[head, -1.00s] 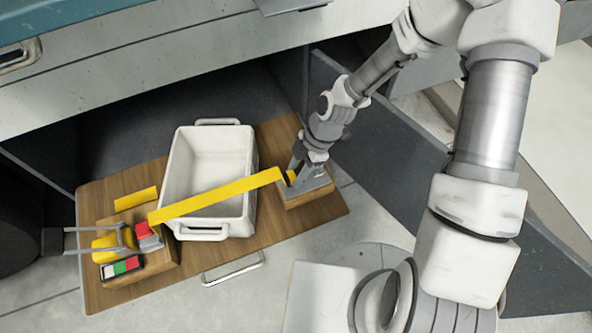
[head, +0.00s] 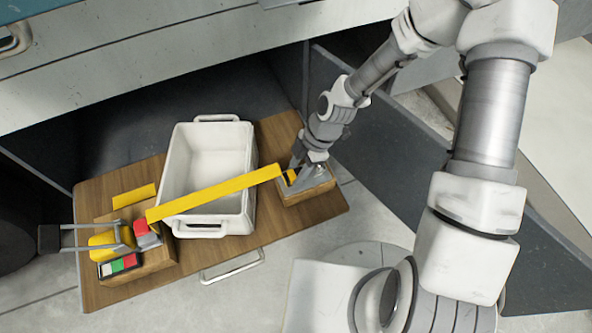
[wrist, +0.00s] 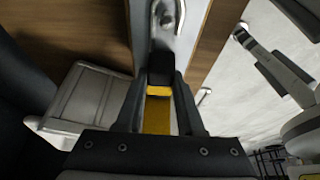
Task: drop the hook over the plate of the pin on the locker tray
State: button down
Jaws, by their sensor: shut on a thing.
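The long yellow tape (head: 215,196) stretches from the tape measure's yellow body (head: 103,241) and red front (head: 141,225) at the left, across a white bin, to my gripper (head: 291,172) at the right. My gripper is shut on the tape's end, and the wrist view shows yellow tape (wrist: 157,112) between the fingers (wrist: 158,75). The hook is hidden in the jaws. The grey metal plate (head: 314,183) sits on a wooden block at the tray's right end. The pin (wrist: 165,17) shows ahead of the fingers. I cannot tell whether the hook touches the plate.
The wooden locker tray (head: 190,259) is pulled out. The white bin (head: 241,208) stands in its middle under the tape. A left block (head: 159,259) carries the tape body and a strip of coloured pads (head: 119,266). The locker door (head: 375,125) stands right of my gripper.

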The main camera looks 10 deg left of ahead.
jog(key=shift+c, duration=2.2)
grip_release()
jog(key=p+v, duration=0.7)
jog(key=v, duration=1)
jog(key=shift+r, duration=0.25)
